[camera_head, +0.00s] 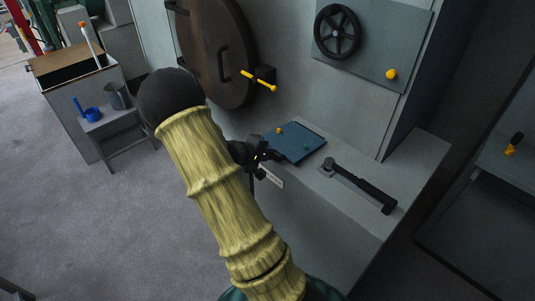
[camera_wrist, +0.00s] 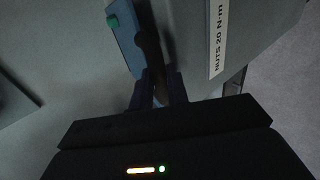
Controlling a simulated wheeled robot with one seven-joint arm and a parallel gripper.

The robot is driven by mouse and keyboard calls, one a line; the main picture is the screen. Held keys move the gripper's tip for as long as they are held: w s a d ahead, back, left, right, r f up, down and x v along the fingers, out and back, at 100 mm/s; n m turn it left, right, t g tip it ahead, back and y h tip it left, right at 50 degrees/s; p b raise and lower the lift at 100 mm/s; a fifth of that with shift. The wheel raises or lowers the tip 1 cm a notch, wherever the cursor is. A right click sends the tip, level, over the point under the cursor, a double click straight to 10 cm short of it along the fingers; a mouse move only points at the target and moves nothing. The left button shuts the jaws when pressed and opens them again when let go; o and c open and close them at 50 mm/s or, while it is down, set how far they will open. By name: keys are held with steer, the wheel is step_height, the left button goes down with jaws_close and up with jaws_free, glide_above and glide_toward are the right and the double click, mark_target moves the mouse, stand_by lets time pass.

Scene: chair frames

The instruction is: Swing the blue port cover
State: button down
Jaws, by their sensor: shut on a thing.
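The blue port cover (camera_head: 300,141) is a flat blue plate on top of the grey bench, with a small yellow knob near its far left corner. In the wrist view the blue cover (camera_wrist: 125,35) shows as a narrow slanted strip with a green knob on it. A dark brown handle (camera_wrist: 150,48) lies along the cover's side. My gripper (camera_head: 268,156) is at the cover's left side. In the wrist view my gripper (camera_wrist: 158,88) is shut on the dark handle. The handle's join to the cover is hard to make out.
A label strip (camera_head: 270,177) is on the bench front. A dark-handled wrench-like tool (camera_head: 362,189) lies to the right on the bench. Behind stand a round brown door (camera_head: 215,55) with a yellow handle and a panel with a black handwheel (camera_head: 337,32). Open floor lies to the left.

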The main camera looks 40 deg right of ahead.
mark_target(272, 162)
steer(key=shift+a+f+b, duration=0.1)
steer(key=shift+f+b, duration=0.7)
steer(key=shift+b, duration=0.05)
steer(key=c, duration=2.2)
jaws_free()
steer(key=shift+s+a+f+b, duration=0.1)
steer(key=shift+s+f+b, duration=0.05)
steer(key=shift+f+b, duration=0.35)
steer(key=shift+s+a+f+b, duration=0.1)
steer(key=shift+f+b, duration=0.2)
steer(key=shift+b, duration=0.3)
steer(key=c, duration=2.1)
jaws_free()
steer(key=shift+o, duration=0.3)
steer(key=o, duration=0.9)
steer(key=shift+o, duration=0.4)
steer(key=shift+r, duration=0.2)
steer(key=shift+w+d+r, duration=0.1)
steer(key=shift+d+r, duration=0.15)
